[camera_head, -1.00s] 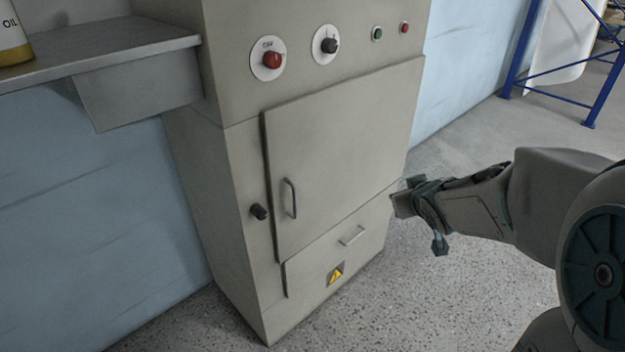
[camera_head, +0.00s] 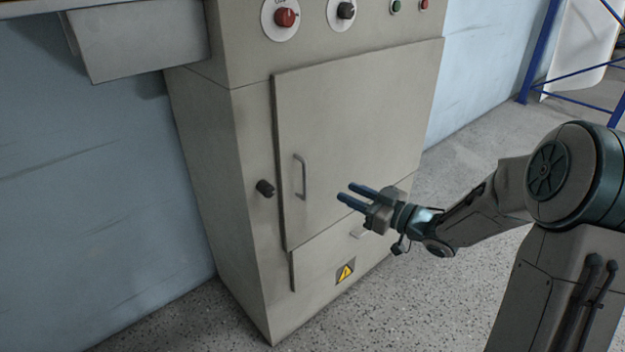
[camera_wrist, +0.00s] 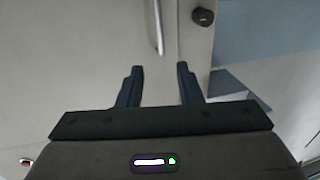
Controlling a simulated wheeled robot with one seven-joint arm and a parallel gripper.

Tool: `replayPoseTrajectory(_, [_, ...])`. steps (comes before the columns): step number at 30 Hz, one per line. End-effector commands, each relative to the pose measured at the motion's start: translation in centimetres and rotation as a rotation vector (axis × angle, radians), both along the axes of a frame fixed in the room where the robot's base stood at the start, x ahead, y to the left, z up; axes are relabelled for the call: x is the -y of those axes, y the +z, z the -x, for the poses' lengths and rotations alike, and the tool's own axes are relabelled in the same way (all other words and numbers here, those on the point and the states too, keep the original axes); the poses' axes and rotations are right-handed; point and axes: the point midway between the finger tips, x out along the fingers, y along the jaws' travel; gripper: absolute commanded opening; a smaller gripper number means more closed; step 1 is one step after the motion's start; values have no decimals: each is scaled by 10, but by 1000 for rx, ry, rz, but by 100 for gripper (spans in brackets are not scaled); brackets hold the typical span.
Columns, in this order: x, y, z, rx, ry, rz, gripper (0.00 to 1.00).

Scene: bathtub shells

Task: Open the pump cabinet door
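The pump cabinet door (camera_head: 355,125) is a beige panel on the cabinet front and looks shut. Its vertical metal bar handle (camera_head: 301,177) is near the door's left edge. The handle also shows in the wrist view (camera_wrist: 158,28), ahead of my fingertips. My gripper (camera_head: 345,192) is in front of the lower door, right of the handle and pointing left toward it. In the wrist view my two dark fingers (camera_wrist: 159,68) are apart with nothing between them. The handle lies beyond them, not in their grasp.
A black knob (camera_head: 265,188) sticks out left of the door. A drawer front with a yellow warning sign (camera_head: 345,271) is below the door. A red button (camera_head: 285,17) and a dial are above. A grey shelf (camera_head: 140,40) juts out at upper left.

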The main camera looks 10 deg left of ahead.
Motion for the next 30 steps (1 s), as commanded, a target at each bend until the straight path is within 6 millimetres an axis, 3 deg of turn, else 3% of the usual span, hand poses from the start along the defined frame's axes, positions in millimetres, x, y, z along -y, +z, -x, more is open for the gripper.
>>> replayPoseTrajectory(9, [-61, -2, -32, 0, 4, 0, 32])
replayPoseTrajectory(15, [-89, -1, -49, -1, 1, 0, 32])
replayPoseTrajectory(21, [-103, -1, -58, -1, -1, 2, 32])
replayPoseTrajectory(30, [-104, 0, -59, -1, -2, 2, 32])
